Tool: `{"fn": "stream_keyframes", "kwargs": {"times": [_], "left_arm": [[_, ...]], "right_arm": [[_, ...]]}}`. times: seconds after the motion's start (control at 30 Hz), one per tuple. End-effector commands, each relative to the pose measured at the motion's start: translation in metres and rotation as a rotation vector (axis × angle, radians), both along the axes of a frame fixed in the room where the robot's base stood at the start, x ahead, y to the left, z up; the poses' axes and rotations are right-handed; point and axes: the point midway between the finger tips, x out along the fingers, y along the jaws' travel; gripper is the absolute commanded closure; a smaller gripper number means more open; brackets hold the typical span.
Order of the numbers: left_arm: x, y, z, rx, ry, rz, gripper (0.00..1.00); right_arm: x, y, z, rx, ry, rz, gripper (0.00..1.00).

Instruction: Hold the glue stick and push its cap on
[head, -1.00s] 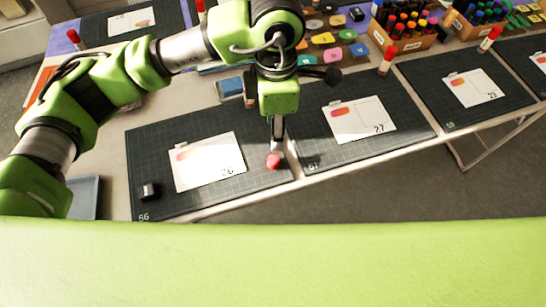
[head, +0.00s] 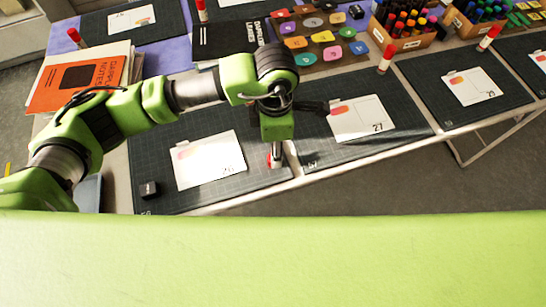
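A small red and white piece (head: 268,160), which looks like the glue stick or its cap, is at the right edge of the mat numbered 56. My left gripper (head: 275,162) points straight down at it, with its fingers low and overlapping it in the picture. The fingers hide most of this piece, and I cannot tell whether they grip it. I cannot make out a separate cap and stick there. My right gripper is not in view.
A white card (head: 209,160) and a small black block (head: 149,190) lie on the mat (head: 165,150). Books (head: 80,78) lie at the left; a wooden marker box (head: 402,40) stands at the back.

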Motion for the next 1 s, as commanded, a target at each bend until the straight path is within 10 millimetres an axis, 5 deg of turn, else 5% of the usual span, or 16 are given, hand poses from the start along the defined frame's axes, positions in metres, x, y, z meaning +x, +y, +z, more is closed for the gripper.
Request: {"fn": "stream_keyframes", "kwargs": {"times": [0.3, 0.73, 0.87, 1.0], "left_arm": [[-0.002, 0.006, -0.043, 0.002, 0.005, 0.002, 0.58], [-0.001, 0.005, -0.049, 0.001, 0.001, 0.0, 0.58], [-0.001, 0.005, -0.049, 0.001, 0.001, 0.0, 0.82], [-0.001, 0.005, -0.049, 0.001, 0.001, 0.0, 0.84]], "right_arm": [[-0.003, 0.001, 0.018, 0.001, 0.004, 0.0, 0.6], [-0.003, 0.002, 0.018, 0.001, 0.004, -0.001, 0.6], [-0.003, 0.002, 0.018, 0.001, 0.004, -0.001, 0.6], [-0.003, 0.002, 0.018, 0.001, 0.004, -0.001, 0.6]]}}
